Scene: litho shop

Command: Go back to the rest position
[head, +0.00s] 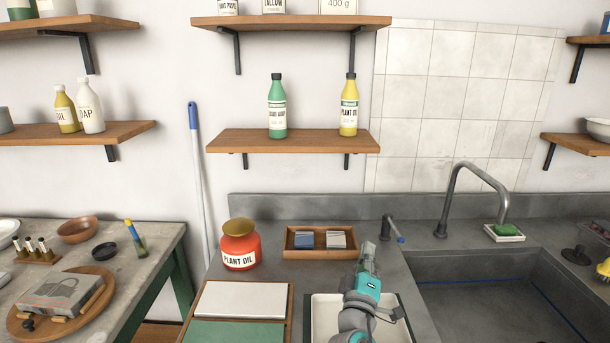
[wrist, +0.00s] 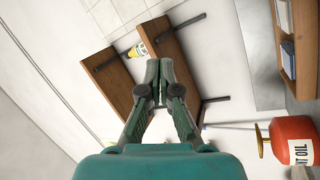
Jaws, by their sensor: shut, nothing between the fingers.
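My gripper (wrist: 159,68) is shut and empty, with its two fingers together in the wrist view. In the head view my gripper (head: 369,252) is at the lower middle, above the counter and pointing toward the back wall. It is to the right of a wooden tray with a blue block and a grey block (head: 336,239). It touches nothing that I can see. My arm hides part of a white tray (head: 324,318) below it.
A red plant oil jar (head: 239,250) stands left of the wooden tray (head: 299,253). The wall shelf (head: 300,142) holds a green bottle (head: 277,108) and a yellow bottle (head: 348,107). A small tap (head: 387,228) and a sink (head: 480,300) are at right.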

